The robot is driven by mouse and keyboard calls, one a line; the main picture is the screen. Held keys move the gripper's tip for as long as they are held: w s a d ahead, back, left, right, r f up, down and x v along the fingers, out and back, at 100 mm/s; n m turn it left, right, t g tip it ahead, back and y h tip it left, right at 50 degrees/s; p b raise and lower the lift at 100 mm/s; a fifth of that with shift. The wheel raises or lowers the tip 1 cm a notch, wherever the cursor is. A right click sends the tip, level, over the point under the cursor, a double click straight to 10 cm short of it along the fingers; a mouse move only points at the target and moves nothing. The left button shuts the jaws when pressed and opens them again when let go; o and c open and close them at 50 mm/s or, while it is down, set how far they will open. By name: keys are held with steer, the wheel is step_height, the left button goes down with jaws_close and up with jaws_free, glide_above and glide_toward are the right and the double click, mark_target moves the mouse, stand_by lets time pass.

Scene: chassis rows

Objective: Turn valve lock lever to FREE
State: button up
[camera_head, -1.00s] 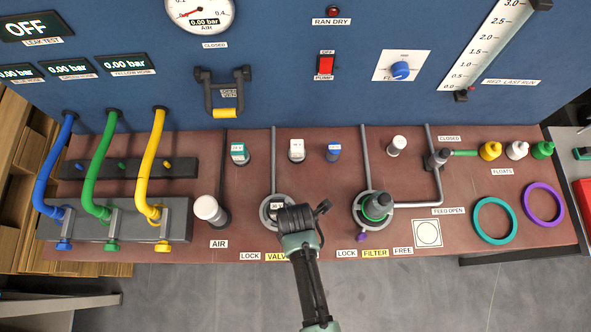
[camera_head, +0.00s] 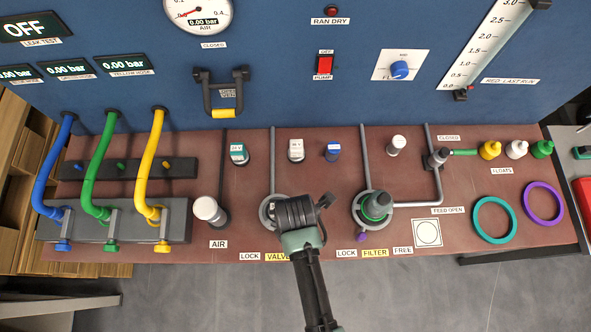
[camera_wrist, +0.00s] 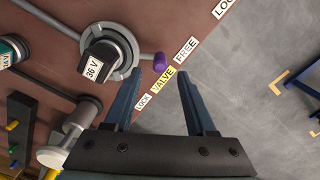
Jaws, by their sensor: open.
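The valve socket is a grey ring (camera_wrist: 138,52) holding a black cartridge (camera_wrist: 99,57) marked 36 V. Its lock lever ends in a purple knob (camera_wrist: 160,62). In the wrist view the knob appears nearer the FREE label (camera_wrist: 186,50) than the LOCK label (camera_wrist: 143,102); the VALVE label (camera_wrist: 162,82) is between them. My gripper (camera_wrist: 161,72) is open, with the knob appearing between its fingertips; contact and height are unclear. In the head view my gripper (camera_head: 298,213) stands over the front of the valve ring (camera_head: 266,214) and hides the lever.
The white-capped AIR handle (camera_head: 206,209) stands to the left. The board's front edge is close, with grey floor beyond.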

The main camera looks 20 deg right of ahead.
step_height(320, 180, up, 8)
steer(key=shift+f, duration=0.15)
stand_by(0.6)
